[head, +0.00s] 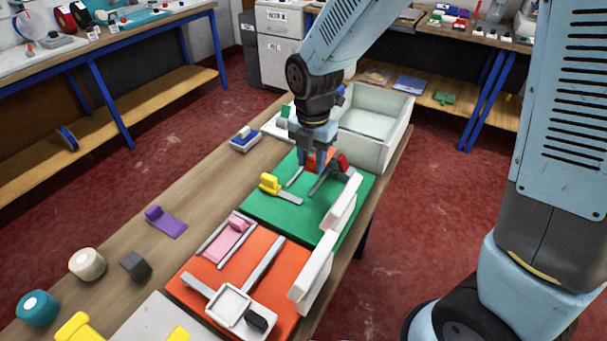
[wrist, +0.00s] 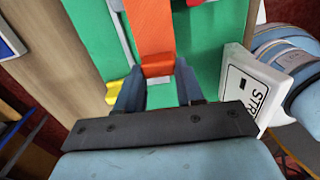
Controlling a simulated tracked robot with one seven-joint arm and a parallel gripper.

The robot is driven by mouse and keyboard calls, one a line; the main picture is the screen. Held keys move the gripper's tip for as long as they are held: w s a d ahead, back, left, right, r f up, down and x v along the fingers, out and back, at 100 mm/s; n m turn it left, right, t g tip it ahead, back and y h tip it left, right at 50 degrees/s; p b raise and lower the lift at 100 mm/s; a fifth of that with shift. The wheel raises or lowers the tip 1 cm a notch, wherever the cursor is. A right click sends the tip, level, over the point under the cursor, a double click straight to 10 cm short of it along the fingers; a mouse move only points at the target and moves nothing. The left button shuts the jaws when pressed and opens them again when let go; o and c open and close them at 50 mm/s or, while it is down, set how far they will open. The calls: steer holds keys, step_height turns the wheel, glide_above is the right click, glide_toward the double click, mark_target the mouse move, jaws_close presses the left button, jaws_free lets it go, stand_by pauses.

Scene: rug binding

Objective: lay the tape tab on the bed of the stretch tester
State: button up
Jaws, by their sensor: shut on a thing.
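My gripper (head: 317,166) is shut on the orange tape tab (wrist: 152,28), low over the green bed (head: 262,208) of the stretch tester. In the wrist view the fingers (wrist: 158,88) pinch the tab's raised end, and its flat strip runs away from me over the green. In the head view only a bit of the orange tab shows between the fingers. I cannot tell whether the strip touches the bed. Grey rails lie on both sides, with a yellow clamp (head: 270,184) on the left and a red clamp (head: 342,162) on the right.
A white label plate (wrist: 247,92) reading "STR" stands at the bed's right edge. An orange board (head: 275,312) with a pink tab (head: 226,240) is nearer. A white bin (head: 384,150) stands behind. A purple tab (head: 166,222) and blue item (head: 245,139) lie left on the bench.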

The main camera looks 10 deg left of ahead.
mark_target(303, 186)
steer(key=shift+a+f, duration=1.05)
steer(key=shift+f, duration=1.7)
steer(key=o, duration=1.1)
step_height(303, 186, up, 12)
steer(key=shift+r, duration=0.1)
